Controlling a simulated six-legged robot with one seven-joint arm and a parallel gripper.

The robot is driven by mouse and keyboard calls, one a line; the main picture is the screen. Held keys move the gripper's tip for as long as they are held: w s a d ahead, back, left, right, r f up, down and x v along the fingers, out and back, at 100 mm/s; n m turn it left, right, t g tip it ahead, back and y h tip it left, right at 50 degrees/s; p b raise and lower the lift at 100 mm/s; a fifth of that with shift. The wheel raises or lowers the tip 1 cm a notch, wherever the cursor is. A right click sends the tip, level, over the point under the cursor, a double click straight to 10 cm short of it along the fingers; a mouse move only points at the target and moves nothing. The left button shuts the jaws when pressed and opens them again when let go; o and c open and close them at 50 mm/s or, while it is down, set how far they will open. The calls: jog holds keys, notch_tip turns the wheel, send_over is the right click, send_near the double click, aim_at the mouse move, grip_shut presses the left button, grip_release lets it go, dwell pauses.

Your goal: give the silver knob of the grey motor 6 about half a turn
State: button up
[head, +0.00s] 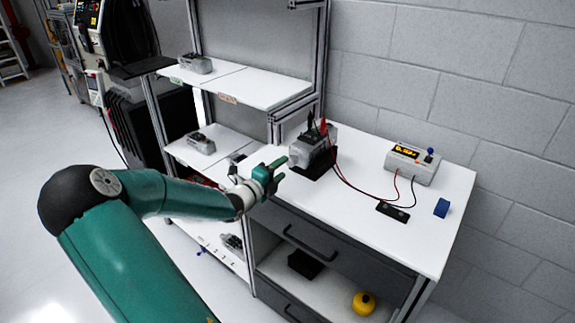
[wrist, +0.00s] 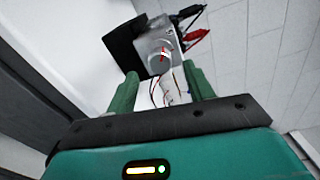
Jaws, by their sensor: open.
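A grey motor (head: 318,142) sits in a black stand (head: 316,169) on the white bench, with a red and a black clip on top. I cannot read a number on it. In the wrist view the motor (wrist: 153,36) is ahead, and its round silver knob (wrist: 158,60) with a red mark faces me. My gripper (head: 278,168) is in front of the motor's left side in the head view. In the wrist view its green fingers (wrist: 160,72) are apart, with the knob between their lines and just beyond the tips. The fingers appear empty; exact distance to the knob is unclear.
A meter box (head: 412,163) with an orange display stands on the bench (head: 350,215), wired by red and black leads. A black block (head: 393,212) and blue block (head: 442,208) lie at the right. Shelves at left hold other grey motors (head: 200,143).

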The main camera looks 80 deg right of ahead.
jog(key=v, duration=0.9)
jog(key=w+a+m+t+y, duration=0.3)
jog(key=w+a+m+y, duration=0.15)
jog(key=a+m, duration=0.65)
jog(key=w+a+m+t+y, duration=0.2)
jog(key=w+a+m+y, duration=0.3)
jog(key=a+m, duration=0.6)
jog(key=a+r+m+t+y, duration=0.2)
jog(key=a+r, duration=0.1)
jog(key=a, duration=0.6)
jog(key=a+r+m+t+y, duration=0.2)
jog(key=a+r+m+t, duration=0.1)
jog(key=a, duration=0.6)
jog(key=a+r+m+t+y, duration=0.2)
jog(key=a+r, duration=0.3)
jog(key=a, duration=0.5)
jog(key=shift+s+r+m+t+y, duration=0.2)
jog(key=shift+s+m+t+y, duration=0.1)
jog(key=shift+y, duration=0.25)
